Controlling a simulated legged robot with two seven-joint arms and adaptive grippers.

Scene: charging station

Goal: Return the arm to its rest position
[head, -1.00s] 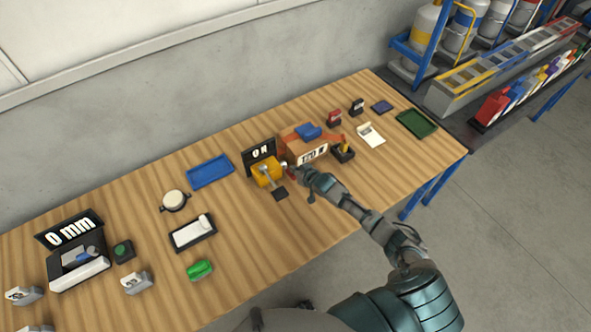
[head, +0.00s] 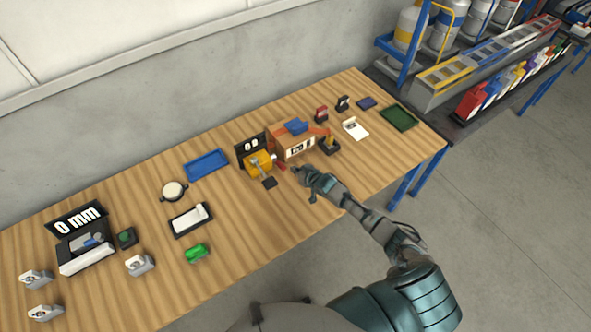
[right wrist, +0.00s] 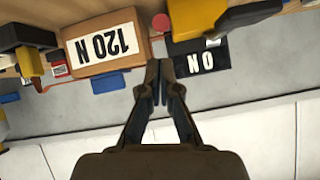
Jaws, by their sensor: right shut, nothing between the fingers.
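My right arm (head: 375,225) reaches in from the lower right over the wooden bench. Its gripper (head: 297,171) is just right of the yellow device (head: 259,162), with a small gap between them. In the right wrist view the gripper's fingers (right wrist: 157,68) are together with nothing between them. Beyond the fingertips are a brown box labelled "120 N" (right wrist: 105,44) and a black sign reading "0 N" (right wrist: 200,62). The box also shows in the head view (head: 283,146). My left gripper is not in view.
On the wooden bench (head: 130,205) are a blue tray (head: 206,165), a green tray (head: 399,118), a "0 mm" gauge (head: 84,250) and several small parts. The grey wall (head: 150,120) stands behind it. The floor (head: 510,220) to the right is clear.

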